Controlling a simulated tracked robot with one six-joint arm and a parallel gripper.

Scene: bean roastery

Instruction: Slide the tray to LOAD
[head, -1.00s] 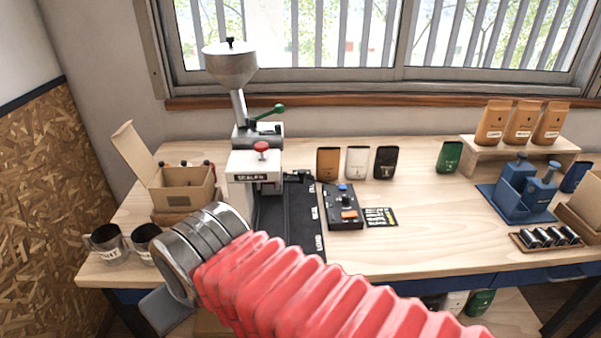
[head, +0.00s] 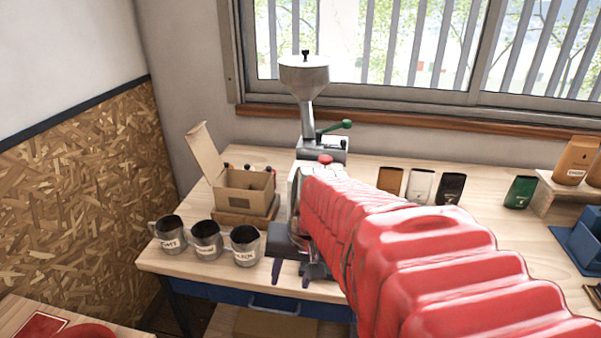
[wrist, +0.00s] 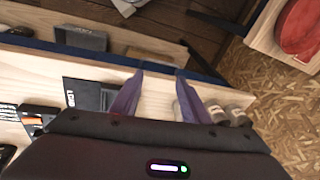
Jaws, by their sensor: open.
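My gripper (head: 296,274) is open over the table's front edge, with two purple fingers apart and nothing seen between them. It also shows in the wrist view (wrist: 158,76). In the wrist view the near end of a dark slide track (wrist: 88,96) with a white label, too small to read surely, lies just left of the left finger. The sealing machine (head: 308,172), with a red knob and a hopper above, stands behind my red-sleeved arm. The arm hides most of the track in the head view, and I cannot make out the tray in either view.
Several steel mugs (head: 206,240) stand close left of my gripper. Behind them is an open cardboard box (head: 247,190). A black control box (wrist: 38,120) lies beside the track. Coffee pouches (head: 420,186) stand farther right. A blue drawer front (head: 240,297) is under the table edge.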

